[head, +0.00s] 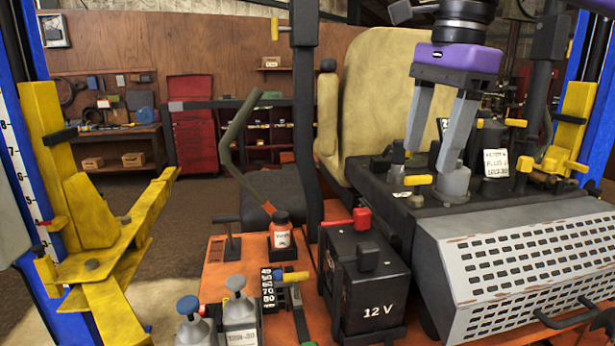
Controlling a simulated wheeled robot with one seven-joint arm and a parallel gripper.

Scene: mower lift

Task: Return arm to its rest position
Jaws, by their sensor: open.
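My gripper (433,160) hangs from the upper right of the head view, with a purple body and two grey fingers pointing down. It is open, with a clear gap between the fingers and nothing seen held. The fingers hang over the black top deck (490,205) of the machine, in front of the tan seat (380,90). The right finger's lower end overlaps a grey rounded fitting (454,182) in the picture; I cannot tell if they touch. Small black knobs with yellow parts stand by the left fingertip. Most of my arm is out of view.
A perforated grey guard (520,265) is at right. Yellow lift arms (118,262) and blue posts flank the machine. Open floor lies behind left.

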